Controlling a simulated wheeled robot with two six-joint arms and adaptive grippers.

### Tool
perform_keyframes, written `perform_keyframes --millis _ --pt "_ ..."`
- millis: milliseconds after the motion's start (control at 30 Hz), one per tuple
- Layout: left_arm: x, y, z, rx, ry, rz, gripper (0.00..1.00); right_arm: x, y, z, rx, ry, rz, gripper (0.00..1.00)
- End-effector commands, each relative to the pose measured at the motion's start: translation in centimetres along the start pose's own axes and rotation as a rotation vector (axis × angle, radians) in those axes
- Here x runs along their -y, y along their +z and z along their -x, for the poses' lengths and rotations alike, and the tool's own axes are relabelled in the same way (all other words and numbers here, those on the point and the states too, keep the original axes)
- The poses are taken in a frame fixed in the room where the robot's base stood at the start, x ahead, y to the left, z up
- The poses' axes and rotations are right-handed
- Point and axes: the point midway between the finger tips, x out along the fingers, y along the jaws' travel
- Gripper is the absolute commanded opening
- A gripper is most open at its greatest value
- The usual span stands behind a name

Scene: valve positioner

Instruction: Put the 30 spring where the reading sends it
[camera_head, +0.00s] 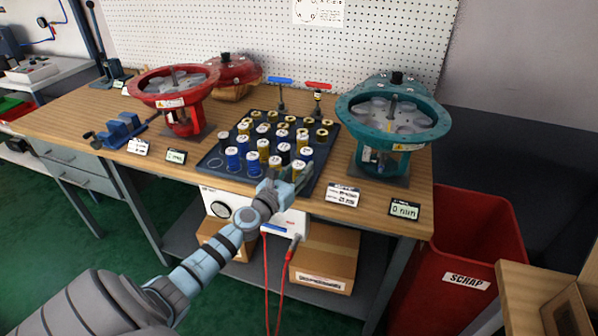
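My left gripper (287,178) reaches in from the lower left to the front right edge of the dark spring tray (209,164). Its fingers overlap the front row of springs; I cannot tell whether they touch or hold one. The tray holds several upright springs with pale caps, including a blue spring (232,160) and a yellow one (263,148). Numbers on them are too small to read. A teal actuator housing (432,129) with several round pale seats stands at right. A red actuator housing (194,117) stands at left. My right gripper is out of view.
A display by the teal housing (404,209) appears to read 0 mm; another display (176,156) by the red one is unclear. A printed card (343,195) lies in front. A blue vise (122,131) is at left. A red scrap bin (466,240) stands right of the bench.

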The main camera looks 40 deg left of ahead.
Motion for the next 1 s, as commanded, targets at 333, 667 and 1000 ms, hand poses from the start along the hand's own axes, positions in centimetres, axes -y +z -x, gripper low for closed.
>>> perform_keyframes --millis 333,667,1000 --pt "0.0 0.1 0.0 0.0 0.0 0.0 0.48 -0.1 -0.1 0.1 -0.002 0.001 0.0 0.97" --pt "0.0 0.3 3.3 -0.003 -0.002 -0.003 0.48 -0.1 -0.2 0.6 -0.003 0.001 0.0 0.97" --pt "0.0 0.2 11.1 -0.003 -0.002 -0.002 0.48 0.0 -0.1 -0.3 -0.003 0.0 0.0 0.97"
